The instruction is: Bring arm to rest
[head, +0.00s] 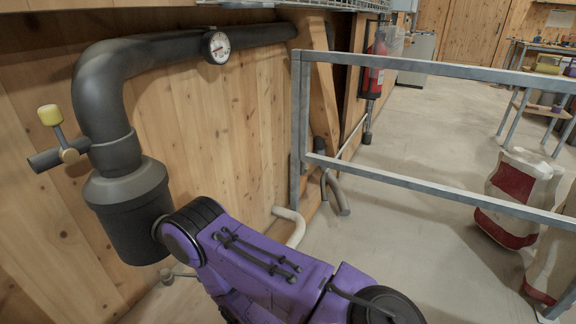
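A purple and black arm link, which looks like mine, crosses the bottom middle of the head view. Its black rounded joint sits near the lower end of the dark pipe (98,100), in front of the wooden wall; I cannot tell whether they touch. The arm runs down to the right, to another black joint at the bottom edge. No gripper fingers show in the view, so neither gripper's state can be seen.
A grey metal railing (430,191) stands right of the arm. Beyond it are a fire extinguisher (373,72), red-and-white sacks (517,196) and open concrete floor (425,130).

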